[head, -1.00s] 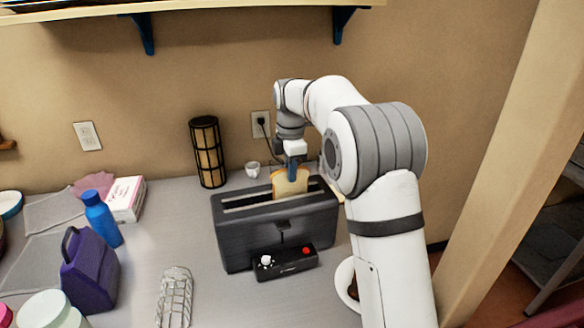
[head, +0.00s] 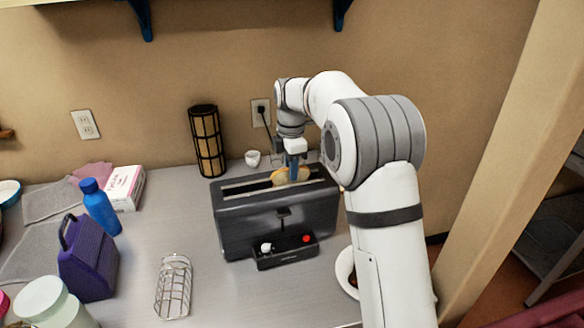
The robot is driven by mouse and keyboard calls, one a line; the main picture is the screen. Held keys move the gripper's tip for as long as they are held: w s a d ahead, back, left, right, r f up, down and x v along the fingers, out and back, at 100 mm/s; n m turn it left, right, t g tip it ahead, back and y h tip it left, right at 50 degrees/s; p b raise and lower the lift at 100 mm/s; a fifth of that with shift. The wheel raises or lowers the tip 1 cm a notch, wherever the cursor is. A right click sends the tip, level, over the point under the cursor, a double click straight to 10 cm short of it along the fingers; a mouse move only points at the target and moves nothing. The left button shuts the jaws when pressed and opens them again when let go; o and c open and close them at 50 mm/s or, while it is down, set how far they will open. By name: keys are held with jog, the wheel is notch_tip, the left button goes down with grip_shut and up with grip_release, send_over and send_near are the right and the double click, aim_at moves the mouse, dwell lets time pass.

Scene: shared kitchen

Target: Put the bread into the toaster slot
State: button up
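A dark grey toaster (head: 275,227) stands on the counter with its long slots facing up. The bread (head: 281,176) is mostly down inside a slot toward the right half, and only its top edge shows. My gripper (head: 293,174) points down at the bread's top edge from above the toaster.
A wire rack (head: 173,287), purple bag (head: 88,258), blue bottle (head: 99,207) and white-pink box (head: 124,187) are to the left. A lantern (head: 207,141) and white cup (head: 252,158) stand behind. Counter is clear between rack and toaster.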

jog(key=shift+o, duration=1.4)
notch_tip(320, 180, up, 7)
jog(key=shift+r, duration=0.4)
jog(key=shift+s, duration=0.1)
jog(key=s+d+m+t, duration=0.1)
jog(key=s+d+m, duration=0.35)
jog(key=s, duration=0.35)
jog(key=s+d+m+t, duration=0.1)
jog(key=s+d+m, duration=0.2)
jog(key=s+m, duration=0.45)
jog(key=s+d+m, duration=0.3)
jog(key=s+d, duration=0.1)
jog(key=s, duration=0.5)
jog(key=s+d+f+m+t, duration=0.1)
jog(key=s+d+f+m, duration=0.1)
jog(key=s+f+m, duration=0.4)
jog(key=s+f, duration=0.1)
jog(key=s, duration=0.3)
